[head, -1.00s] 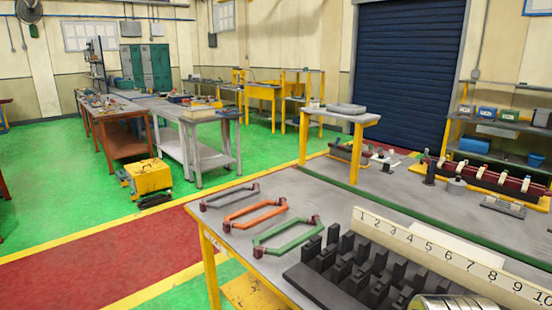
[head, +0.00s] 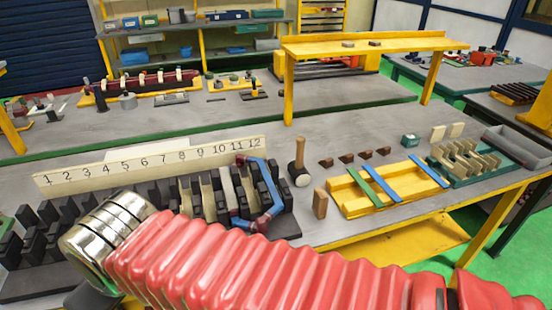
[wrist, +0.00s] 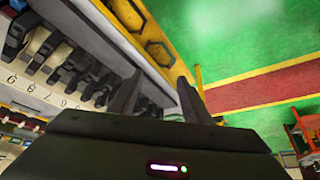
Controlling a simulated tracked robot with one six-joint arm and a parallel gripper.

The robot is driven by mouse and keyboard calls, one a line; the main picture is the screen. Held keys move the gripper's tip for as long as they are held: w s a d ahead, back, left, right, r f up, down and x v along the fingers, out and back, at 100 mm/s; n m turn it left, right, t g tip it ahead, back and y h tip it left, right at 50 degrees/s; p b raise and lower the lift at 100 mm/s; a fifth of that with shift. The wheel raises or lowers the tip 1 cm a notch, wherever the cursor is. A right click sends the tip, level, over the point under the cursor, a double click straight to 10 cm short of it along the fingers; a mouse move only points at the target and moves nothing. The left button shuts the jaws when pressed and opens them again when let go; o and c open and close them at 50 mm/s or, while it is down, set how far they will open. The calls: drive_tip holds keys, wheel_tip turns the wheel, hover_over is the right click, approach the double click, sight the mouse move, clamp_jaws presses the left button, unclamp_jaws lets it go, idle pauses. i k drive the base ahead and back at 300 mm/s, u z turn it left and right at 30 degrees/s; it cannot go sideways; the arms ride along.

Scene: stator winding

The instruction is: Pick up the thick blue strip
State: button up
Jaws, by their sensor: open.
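Two blue strips lie across the yellow rack at the right of the head view: one beside a green strip (head: 367,188) towards the left (head: 383,186), and one nearer the right end (head: 430,172). I cannot tell for sure which is the thick one. My gripper (wrist: 157,82) shows in the wrist view with its two dark fingers apart and nothing between them. Its fingers do not show in the head view. My red ribbed arm crosses the front there, its metal end far left of the strips. The wrist view shows no blue strip.
The yellow rack (head: 347,203) stands on the grey table. A mallet (head: 299,165) and a wooden block (head: 320,204) stand left of it. A green slotted holder (head: 441,165) and grey tray (head: 522,148) are to its right. A bent blue coil (head: 272,178) sits in the black numbered fixture.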

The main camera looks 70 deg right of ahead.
sight(388, 189)
drive_tip(key=k, duration=0.5)
drive_tip(key=z, duration=3.6)
drive_tip(key=k, duration=0.3)
drive_tip(key=z, duration=0.1)
